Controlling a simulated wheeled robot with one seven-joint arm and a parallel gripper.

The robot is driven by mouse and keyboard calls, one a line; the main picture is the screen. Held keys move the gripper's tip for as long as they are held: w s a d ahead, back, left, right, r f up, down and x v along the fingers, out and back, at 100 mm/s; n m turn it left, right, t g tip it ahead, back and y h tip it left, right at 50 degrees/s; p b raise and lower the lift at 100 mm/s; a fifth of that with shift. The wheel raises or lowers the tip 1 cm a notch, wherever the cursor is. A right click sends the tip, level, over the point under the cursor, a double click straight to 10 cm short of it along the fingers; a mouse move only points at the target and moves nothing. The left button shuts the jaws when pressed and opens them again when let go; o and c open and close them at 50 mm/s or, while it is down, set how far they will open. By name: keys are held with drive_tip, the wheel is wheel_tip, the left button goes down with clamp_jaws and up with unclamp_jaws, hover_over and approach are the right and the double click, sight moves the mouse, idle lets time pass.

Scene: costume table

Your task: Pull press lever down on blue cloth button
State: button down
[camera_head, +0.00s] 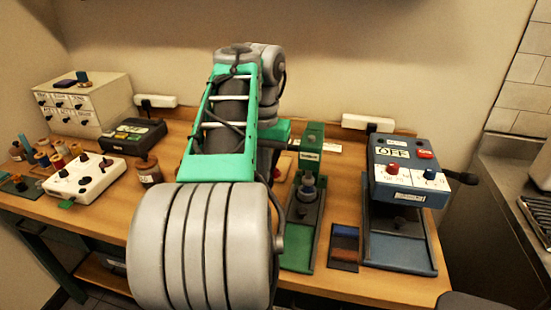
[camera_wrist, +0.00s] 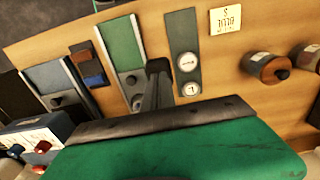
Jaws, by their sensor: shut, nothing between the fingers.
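A green press (camera_head: 312,137) stands mid-table on a long green base. A small blue-grey piece (camera_head: 308,181) sits on its dark die; I cannot tell for sure that it is the blue cloth button. Its base also shows in the wrist view (camera_wrist: 122,42). No lever of this press can be made out; my arm covers its left side. A blue press (camera_head: 405,172) stands to the right, with a black-handled lever (camera_head: 460,177) sticking out on its right. My gripper (camera_wrist: 158,66) is shut and empty, over the table beside the green base in the wrist view. My arm hides it in the head view.
A swatch tray (camera_head: 345,246) lies between the presses. A white control box (camera_head: 84,179), a dark device (camera_head: 133,136), a drawer cabinet (camera_head: 85,105) and several spools (camera_head: 57,161) fill the left. A strip with two dials (camera_wrist: 187,75) lies near my fingers.

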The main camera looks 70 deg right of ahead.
wheel_tip(320, 180, down, 3)
drive_tip(key=b, duration=0.2)
drive_tip(key=shift+d+r+b, duration=0.1)
drive_tip(key=shift+b, duration=0.25)
drive_tip(key=shift+d+f+b, duration=0.25)
drive_tip(key=shift+f+b, duration=0.4)
drive_tip(key=shift+f, duration=0.05)
drive_tip(key=shift+d+f+b, duration=0.2)
drive_tip(key=shift+f+b, duration=0.45)
drive_tip(key=shift+f, duration=0.1)
drive_tip(key=shift+w+d+f+b, duration=0.1)
drive_tip(key=shift+f+b, duration=0.1)
drive_tip(key=shift+b, duration=0.15)
drive_tip(key=shift+f, duration=0.3)
